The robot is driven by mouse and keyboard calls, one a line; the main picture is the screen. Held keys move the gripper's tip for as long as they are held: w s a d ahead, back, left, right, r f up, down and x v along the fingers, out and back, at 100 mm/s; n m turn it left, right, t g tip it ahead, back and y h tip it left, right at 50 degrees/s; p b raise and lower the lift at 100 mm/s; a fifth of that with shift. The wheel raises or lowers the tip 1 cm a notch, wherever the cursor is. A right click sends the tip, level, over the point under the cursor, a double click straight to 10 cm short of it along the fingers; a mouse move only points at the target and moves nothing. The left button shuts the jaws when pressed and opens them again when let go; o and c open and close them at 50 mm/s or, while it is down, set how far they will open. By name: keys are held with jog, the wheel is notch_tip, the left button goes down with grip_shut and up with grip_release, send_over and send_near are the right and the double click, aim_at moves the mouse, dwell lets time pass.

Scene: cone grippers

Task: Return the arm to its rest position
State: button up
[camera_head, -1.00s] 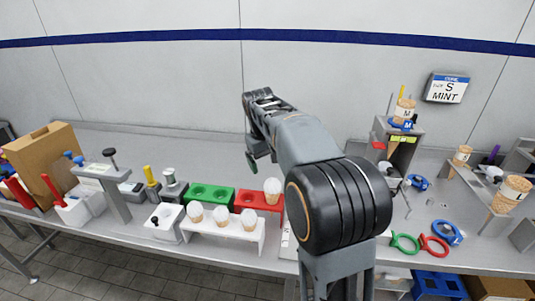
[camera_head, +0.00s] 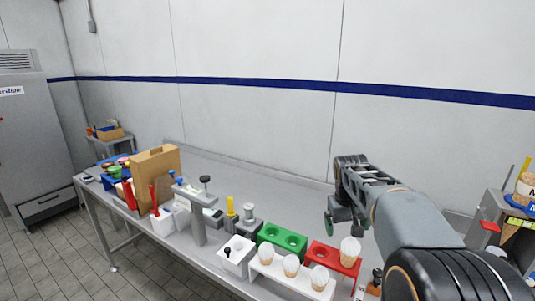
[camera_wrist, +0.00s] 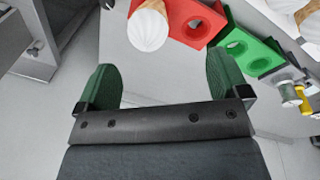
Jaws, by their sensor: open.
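My arm (camera_head: 415,220) reaches out over the right part of the bench in the head view. My gripper (camera_head: 333,215) is at its far end, above the bench and behind the red holder. In the wrist view my gripper (camera_wrist: 155,85) shows two green fingers wide apart with nothing between them. Bare grey bench top lies beneath them. A cone with white ice cream (camera_wrist: 148,27) stands in the red holder (camera_wrist: 194,22), just beyond the fingers and apart from them.
The green holder (camera_head: 282,240) has empty holes. A white rack (camera_head: 291,276) holds several cones in front. A grey stand (camera_head: 196,222), a cardboard box (camera_head: 155,175) and red-handled tools are further left. The back of the bench (camera_head: 260,183) is clear.

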jog(key=s+a+f+t, duration=0.1)
jog(key=s+a+f, duration=0.2)
jog(key=s, duration=0.6)
jog(key=s+a+f+t+y, duration=0.1)
jog(key=s+a+f, duration=0.3)
jog(key=s, duration=0.6)
jog(key=shift+s+a+t+y, duration=0.15)
jog(key=shift+a+t+y, duration=0.1)
jog(key=shift+t+y, duration=0.05)
